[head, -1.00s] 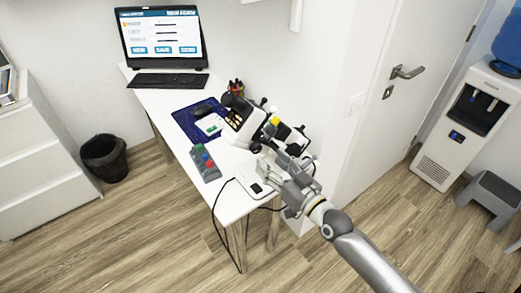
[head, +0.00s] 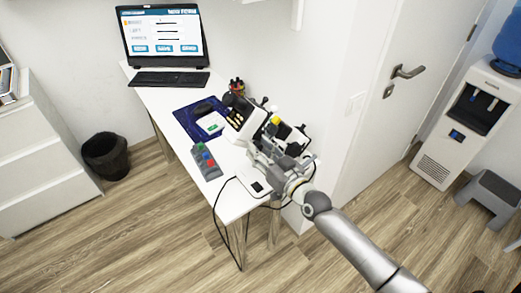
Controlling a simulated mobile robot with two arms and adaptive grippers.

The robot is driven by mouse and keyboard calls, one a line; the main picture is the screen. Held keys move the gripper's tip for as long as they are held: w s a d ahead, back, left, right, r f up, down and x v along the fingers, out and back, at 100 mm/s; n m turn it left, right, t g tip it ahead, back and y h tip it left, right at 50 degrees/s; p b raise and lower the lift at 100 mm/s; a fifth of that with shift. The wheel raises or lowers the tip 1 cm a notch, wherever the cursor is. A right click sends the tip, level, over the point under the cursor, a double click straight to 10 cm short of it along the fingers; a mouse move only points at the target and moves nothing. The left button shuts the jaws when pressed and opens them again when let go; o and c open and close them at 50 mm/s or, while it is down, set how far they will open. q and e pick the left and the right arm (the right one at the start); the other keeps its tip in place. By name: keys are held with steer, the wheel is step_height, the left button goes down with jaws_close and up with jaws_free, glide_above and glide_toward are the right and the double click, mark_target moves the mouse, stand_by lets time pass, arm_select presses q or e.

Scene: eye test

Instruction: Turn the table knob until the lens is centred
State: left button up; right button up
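A white and black instrument (head: 239,112) stands on the white desk (head: 228,205), near its right edge. Small dark knobs and a yellow part (head: 275,121) show on it. I cannot tell which part is the table knob, and I cannot make out a lens. My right gripper (head: 259,153) is at the near side of the instrument, above its white base (head: 252,187). Its fingers overlap the instrument in the picture, so contact and opening are unclear. My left gripper is not in view.
A grey box with coloured buttons (head: 206,162), a dark blue mat (head: 186,122) and a pen holder (head: 237,87) are on the desk. A keyboard (head: 168,79) and a lit screen (head: 160,35) stand at the back. A black cable hangs off the near edge.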

steer(key=c, duration=0.5)
steer(key=shift+m+b, duration=0.4)
steer(key=shift+m, duration=0.6)
steer(key=o, duration=1.1)
steer(key=shift+c, duration=0.2)
steer(key=v, duration=1.2)
